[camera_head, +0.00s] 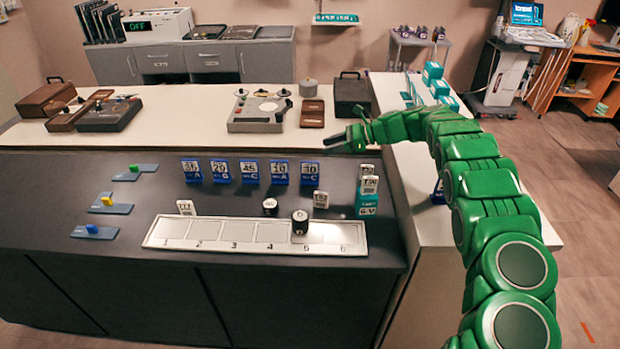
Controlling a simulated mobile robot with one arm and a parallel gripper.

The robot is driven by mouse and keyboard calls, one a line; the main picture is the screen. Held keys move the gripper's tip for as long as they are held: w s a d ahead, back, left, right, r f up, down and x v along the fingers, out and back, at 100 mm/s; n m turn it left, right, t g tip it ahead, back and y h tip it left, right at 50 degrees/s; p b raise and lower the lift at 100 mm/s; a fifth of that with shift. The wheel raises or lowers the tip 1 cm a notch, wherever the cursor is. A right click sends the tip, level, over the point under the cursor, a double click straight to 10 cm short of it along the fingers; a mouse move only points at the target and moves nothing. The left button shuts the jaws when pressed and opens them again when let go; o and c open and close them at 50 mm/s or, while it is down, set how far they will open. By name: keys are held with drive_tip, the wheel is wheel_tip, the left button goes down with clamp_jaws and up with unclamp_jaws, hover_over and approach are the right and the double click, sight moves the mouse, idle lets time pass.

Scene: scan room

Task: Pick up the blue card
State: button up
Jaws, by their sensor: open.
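Several blue cards with white number panels stand upright in a row on the dark counter (150,205): the leftmost blue card (191,172), a second (220,172), a middle one (249,172), a fourth (280,172) and the rightmost (310,173). Their print is small and only partly legible. My gripper (345,136), at the end of my green arm, is above and behind the right end of this row, near the raised ledge. It is open, with nothing seen in it, and is apart from the cards.
A white numbered strip (180,245) lies in front, with a black-and-white cylinder (299,222) on it. Small white cards (186,207) and a teal box (366,205) stand nearby. Sliders with green, yellow and blue blocks (91,229) are at left. A reel device (257,113) sits on the ledge.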

approach(310, 180)
drive_tip(key=a+r, duration=0.2)
drive_tip(key=shift+w+a+r, duration=0.15)
drive_tip(key=shift+a+r, duration=0.1)
drive_tip(key=shift+r, duration=0.05)
drive_tip(key=shift+f+x, duration=0.2)
drive_tip(key=shift+x, duration=1.75)
drive_tip(key=shift+f+x, duration=0.2)
drive_tip(key=shift+x, duration=1.75)
drive_tip(key=shift+w+d, duration=0.2)
clamp_jaws()
